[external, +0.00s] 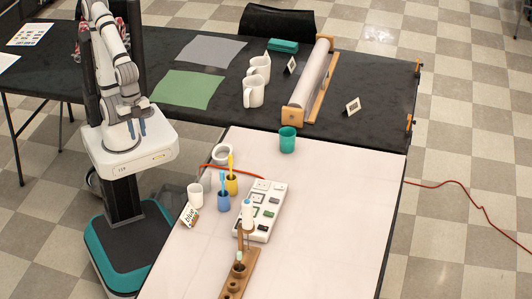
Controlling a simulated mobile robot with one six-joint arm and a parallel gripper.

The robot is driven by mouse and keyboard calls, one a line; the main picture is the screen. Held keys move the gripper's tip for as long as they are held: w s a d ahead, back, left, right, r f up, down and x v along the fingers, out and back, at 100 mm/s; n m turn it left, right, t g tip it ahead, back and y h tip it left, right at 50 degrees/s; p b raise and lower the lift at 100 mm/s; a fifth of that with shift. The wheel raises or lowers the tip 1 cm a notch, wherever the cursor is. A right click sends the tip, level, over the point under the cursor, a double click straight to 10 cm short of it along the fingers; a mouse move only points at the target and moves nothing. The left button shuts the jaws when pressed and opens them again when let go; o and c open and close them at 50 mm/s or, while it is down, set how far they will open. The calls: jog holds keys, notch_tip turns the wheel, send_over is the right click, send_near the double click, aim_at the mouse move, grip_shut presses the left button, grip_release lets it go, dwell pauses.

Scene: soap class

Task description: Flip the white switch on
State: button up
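A white switch panel (264,225), like a power strip, lies on the pale table right of centre. It carries several small white, green and dark pieces. I cannot tell which piece is the white switch or whether any is on. A white upright object stands in front of its lower left part and hides some of it. My gripper (137,130) hangs at the left above my own base, pointing down. Its two blue-grey fingers look apart with nothing between them. It is well away from the panel and touches nothing.
A wooden holder (239,277) lies in front. A teal cup (287,139) stands behind. The pale table's right side is clear.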

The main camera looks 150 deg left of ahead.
jog(key=w+a, duration=0.2)
jog(key=w, duration=0.1)
jog(key=w+a+n+b, duration=0.1)
jog(key=w+a, duration=0.1)
jog(key=w, duration=0.1)
jog(key=w+a+r+n, duration=0.1)
jog(key=w+a, duration=0.2)
jog(key=shift+w, duration=0.2)
grip_shut()
jog(key=w+a+f+n+b, duration=0.2)
jog(key=w+a+n, duration=0.1)
jog(key=w+a, duration=0.65)
jog(key=w+a+f+n+b, duration=0.1)
jog(key=a+f, duration=0.3)
jog(key=a, duration=0.9)
jog(key=a+f+n+g+y, duration=0.1)
jog(key=a+f, duration=0.4)
jog(key=a, duration=0.8)
jog(key=shift+w+a+n+g+b, duration=0.3)
jog(key=shift+w+n+b, duration=0.05)
jog(key=shift+n, duration=0.55)
jog(key=shift+f, duration=0.1)
